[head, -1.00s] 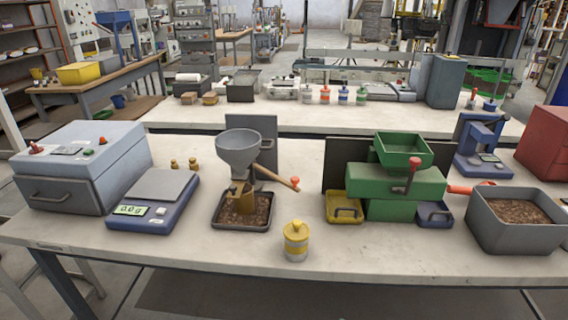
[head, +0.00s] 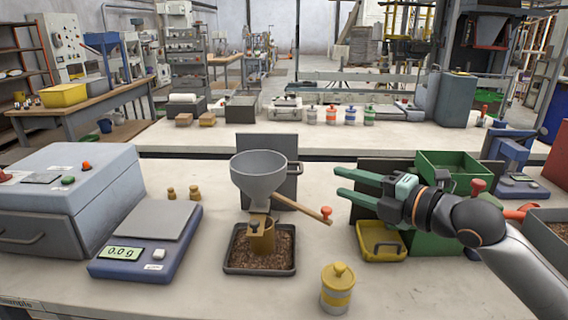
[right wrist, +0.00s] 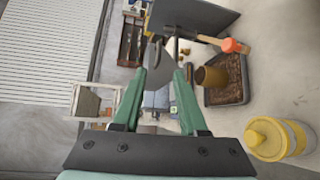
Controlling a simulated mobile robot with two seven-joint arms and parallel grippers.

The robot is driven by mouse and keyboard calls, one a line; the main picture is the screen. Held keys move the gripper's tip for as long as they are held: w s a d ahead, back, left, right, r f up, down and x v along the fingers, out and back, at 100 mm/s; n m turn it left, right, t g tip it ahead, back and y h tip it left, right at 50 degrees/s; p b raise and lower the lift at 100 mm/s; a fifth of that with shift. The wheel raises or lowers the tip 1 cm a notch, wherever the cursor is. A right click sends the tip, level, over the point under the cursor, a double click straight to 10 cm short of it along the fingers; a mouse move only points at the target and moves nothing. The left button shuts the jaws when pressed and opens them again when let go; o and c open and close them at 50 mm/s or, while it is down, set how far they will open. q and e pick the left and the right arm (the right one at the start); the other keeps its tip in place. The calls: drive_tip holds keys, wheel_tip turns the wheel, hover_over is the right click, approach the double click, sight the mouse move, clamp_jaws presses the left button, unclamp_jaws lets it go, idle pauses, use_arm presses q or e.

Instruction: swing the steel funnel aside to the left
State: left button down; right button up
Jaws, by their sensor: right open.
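The steel funnel (head: 260,172) is a grey bowl on a stand, its spout above a brass-coloured cup (head: 262,236) in a dark tray of brown pellets (head: 284,270). A wooden lever with an orange knob (head: 326,214) sticks out to the right of the funnel. My right gripper (head: 340,182) is open and empty, to the right of the funnel and a little above the knob, fingers pointing left. In the right wrist view the knob (right wrist: 235,46) lies right of the green fingers (right wrist: 160,74), apart from them. My left gripper is not in view.
A yellow-banded canister (head: 338,288) stands in front, right of the tray. A scale (head: 134,250) and a grey box (head: 68,190) stand at left. The green machine (head: 450,165) and yellow bin (head: 380,250) are at right, partly behind my arm. A dark panel (head: 268,145) stands behind the funnel.

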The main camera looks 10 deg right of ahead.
sight(301, 166)
drive_tip(key=p+x, duration=0.1)
drive_tip(key=x, duration=1.1)
drive_tip(key=shift+w+a+r+p, duration=0.15)
drive_tip(key=shift+w+p, duration=0.05)
drive_tip(key=shift+p, duration=0.1)
drive_tip(key=shift+c, duration=0.3)
clamp_jaws()
drive_tip(key=shift+f, duration=0.3)
idle(0.5)
